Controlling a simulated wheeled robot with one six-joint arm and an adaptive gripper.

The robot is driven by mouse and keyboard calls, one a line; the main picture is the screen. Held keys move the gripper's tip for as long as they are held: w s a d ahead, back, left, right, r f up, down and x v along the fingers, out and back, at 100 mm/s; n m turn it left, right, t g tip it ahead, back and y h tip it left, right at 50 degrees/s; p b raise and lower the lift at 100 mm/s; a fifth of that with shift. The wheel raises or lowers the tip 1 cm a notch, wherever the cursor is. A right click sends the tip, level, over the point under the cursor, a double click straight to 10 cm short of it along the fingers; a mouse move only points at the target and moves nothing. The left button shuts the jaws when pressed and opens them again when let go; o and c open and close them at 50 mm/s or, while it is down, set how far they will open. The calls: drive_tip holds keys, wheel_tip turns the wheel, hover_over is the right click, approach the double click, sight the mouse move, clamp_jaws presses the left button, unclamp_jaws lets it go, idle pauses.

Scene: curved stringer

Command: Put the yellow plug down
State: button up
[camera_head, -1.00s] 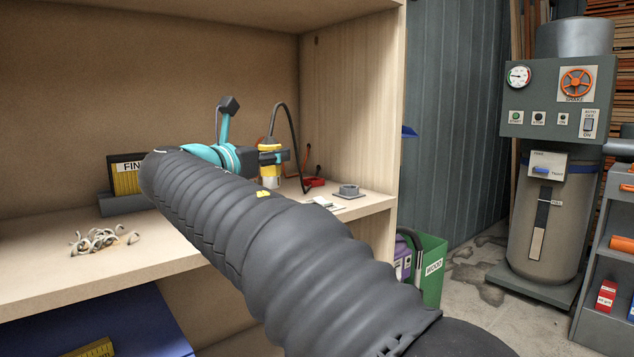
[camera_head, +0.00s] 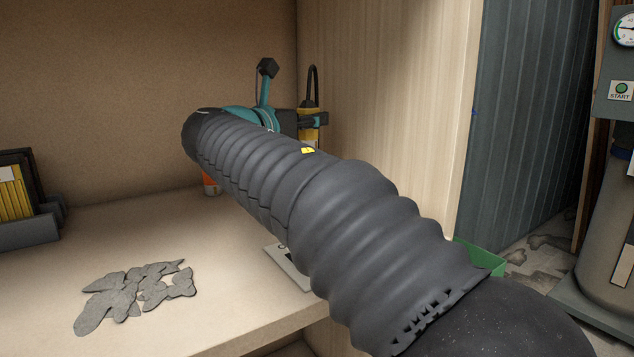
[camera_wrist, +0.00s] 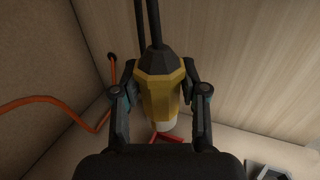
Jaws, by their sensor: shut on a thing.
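The yellow plug (camera_head: 309,135) has a black top with a black cable looping up from it. In the wrist view the plug (camera_wrist: 160,92) is upright, with a pale lower end, between the two fingers of my gripper (camera_wrist: 158,75). My gripper (camera_head: 314,119) is shut on the plug near the back right corner of the shelf. The shelf board (camera_head: 230,245) lies below. My arm hides the plug's lower end in the head view, and I cannot tell how far above the board it is.
A red object (camera_wrist: 172,139) lies below the plug. An orange cable (camera_wrist: 45,100) runs along the left to the corner. A grey item (camera_wrist: 268,171) shows at the lower right. Flat grey pieces (camera_head: 135,292) and a dark holder (camera_head: 25,232) occupy the left. Wooden walls enclose the back and right.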

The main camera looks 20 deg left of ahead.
wheel_tip(320, 180, down, 10)
drive_tip(key=shift+r+b, duration=0.25)
drive_tip(key=shift+b, duration=1)
drive_tip(key=shift+f, duration=0.1)
drive_tip(key=o, duration=1.2)
drive_tip(key=v, duration=1.2)
drive_tip(key=shift+p, duration=0.35)
drive_tip(key=shift+s, duration=0.1)
